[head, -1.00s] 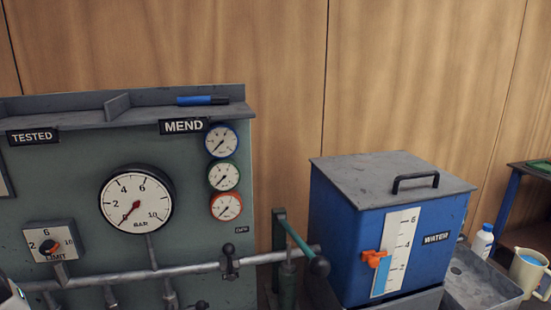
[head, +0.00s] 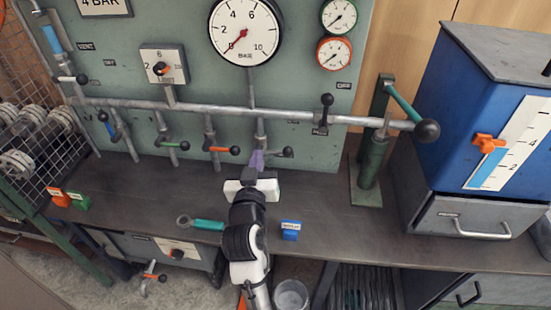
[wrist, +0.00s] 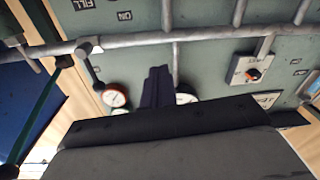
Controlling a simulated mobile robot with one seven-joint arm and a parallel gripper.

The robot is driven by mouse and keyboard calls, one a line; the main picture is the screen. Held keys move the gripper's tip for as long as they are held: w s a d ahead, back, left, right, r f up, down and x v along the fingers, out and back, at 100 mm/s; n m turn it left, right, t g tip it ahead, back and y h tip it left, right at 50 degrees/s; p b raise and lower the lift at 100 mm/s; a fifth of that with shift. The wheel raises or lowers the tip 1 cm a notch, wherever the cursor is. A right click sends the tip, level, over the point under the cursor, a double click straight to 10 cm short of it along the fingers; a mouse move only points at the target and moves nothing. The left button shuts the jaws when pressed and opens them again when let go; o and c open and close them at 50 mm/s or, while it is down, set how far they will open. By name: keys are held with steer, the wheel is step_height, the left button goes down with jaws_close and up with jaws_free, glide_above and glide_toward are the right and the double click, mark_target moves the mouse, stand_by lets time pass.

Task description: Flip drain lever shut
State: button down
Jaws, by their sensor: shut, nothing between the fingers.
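Several small levers hang on the pipe stubs below the grey pipe in the head view: one blue (head: 103,117), one green (head: 182,146), one orange (head: 232,150) and one dark (head: 286,152). Another orange-handled lever (head: 155,277) is low at the left, below the bench top. I cannot read which is the drain lever. The green, orange and dark handles lie roughly sideways. My gripper (head: 257,160) is shut and empty, just left of the dark handle, over the stub's lower end; contact is unclear. In the wrist view my gripper (wrist: 158,75) points at the panel.
A black-knobbed lever (head: 325,105) stands up on the pipe (head: 290,115). A green hand pump (head: 370,160) and the blue water tank (head: 480,130) are at right. A green-handled wrench (head: 205,224) and a small blue block (head: 290,230) lie on the bench (head: 340,222).

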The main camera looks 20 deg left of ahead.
step_height(320, 180, down, 3)
steer(key=d+h, duration=0.1)
steer(key=d, duration=0.1)
steer(key=p, duration=0.3)
glide_above(274, 151)
steer(key=v, duration=0.4)
steer(key=f, duration=0.1)
steer(key=w+f, duration=0.1)
steer(key=f, duration=0.1)
steer(key=shift+w+d+f+g, duration=0.1)
steer(key=shift+f+g, duration=0.1)
steer(key=shift+g, duration=0.1)
steer(key=shift+w+f, duration=0.1)
steer(key=shift+f, duration=0.45)
steer(key=f+m+b, duration=0.1)
steer(key=b, duration=0.1)
steer(key=f+m+b, duration=0.1)
steer(key=b, duration=0.1)
steer(key=shift+w+d+f+m, duration=0.1)
steer(key=shift+w+d+m, duration=0.05)
steer(key=shift+d+m, duration=0.25)
